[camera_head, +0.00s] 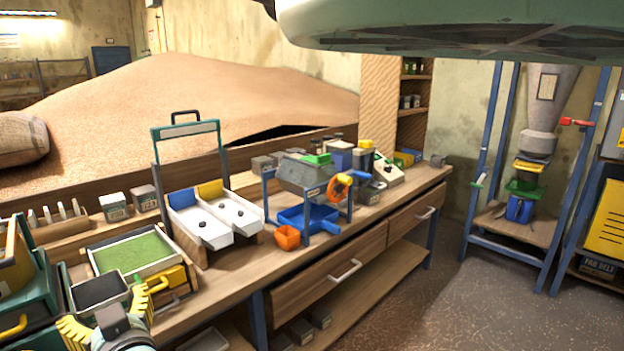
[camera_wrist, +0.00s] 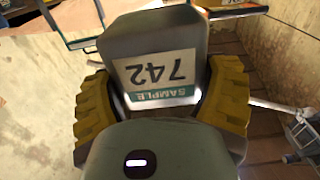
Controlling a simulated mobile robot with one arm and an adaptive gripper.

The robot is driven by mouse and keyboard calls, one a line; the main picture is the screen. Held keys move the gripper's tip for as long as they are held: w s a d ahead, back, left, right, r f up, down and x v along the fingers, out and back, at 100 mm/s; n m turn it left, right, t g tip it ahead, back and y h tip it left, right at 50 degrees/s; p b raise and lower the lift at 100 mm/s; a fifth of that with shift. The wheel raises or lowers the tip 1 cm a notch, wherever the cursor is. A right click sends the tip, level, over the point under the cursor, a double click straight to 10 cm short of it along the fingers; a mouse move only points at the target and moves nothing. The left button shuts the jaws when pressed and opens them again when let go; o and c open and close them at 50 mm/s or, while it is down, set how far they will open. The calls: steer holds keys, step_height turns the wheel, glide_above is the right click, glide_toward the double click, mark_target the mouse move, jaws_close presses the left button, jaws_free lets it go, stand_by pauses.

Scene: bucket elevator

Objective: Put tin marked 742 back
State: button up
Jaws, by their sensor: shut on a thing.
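The tin marked 742 (camera_wrist: 160,40) is a dark grey box with a white label. In the wrist view the label reads 742 and SAMPLE, upside down. My gripper (camera_wrist: 163,95) is shut on it, one ribbed yellow finger against each side. Two similar labelled tins, one (camera_head: 113,207) and another (camera_head: 145,198), stand side by side at the back of the bench.
A two-channel white tray with blue and yellow ends (camera_head: 215,215) stands right of the tins. A small blue-framed machine (camera_head: 310,180) is further right. A row of upright discs (camera_head: 55,215) is left of the tins. Several dark tins (camera_head: 302,331) sit on the lower shelf.

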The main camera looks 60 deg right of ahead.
steer(key=w+a+r+y+p, duration=0.1)
steer(key=w+a+r+p, duration=0.1)
steer(key=w+a+p, duration=0.3)
steer(key=shift+w+a+r+n, duration=0.4)
steer(key=shift+w+a, duration=0.3)
steer(key=shift+w, duration=0.4)
steer(key=w+a+r+n+y+p, duration=0.1)
steer(key=w+a+r+y+p, duration=0.1)
steer(key=a, duration=0.8)
steer(key=shift+w+a+r+y+p, duration=0.3)
steer(key=shift+w+r+p, duration=0.55)
steer(key=shift+w+p, duration=0.25)
steer(key=s+r+p, duration=0.2)
steer(key=r+p, duration=0.9)
steer(key=p, duration=0.1)
steer(key=s+r+p, duration=0.3)
steer(key=r+p, duration=0.9)
steer(key=p, duration=0.1)
steer(key=s+r+p, duration=0.2)
steer(key=r+p, duration=0.9)
steer(key=p, duration=0.1)
steer(key=shift+s+d+r, duration=0.3)
steer(key=shift+d, duration=0.05)
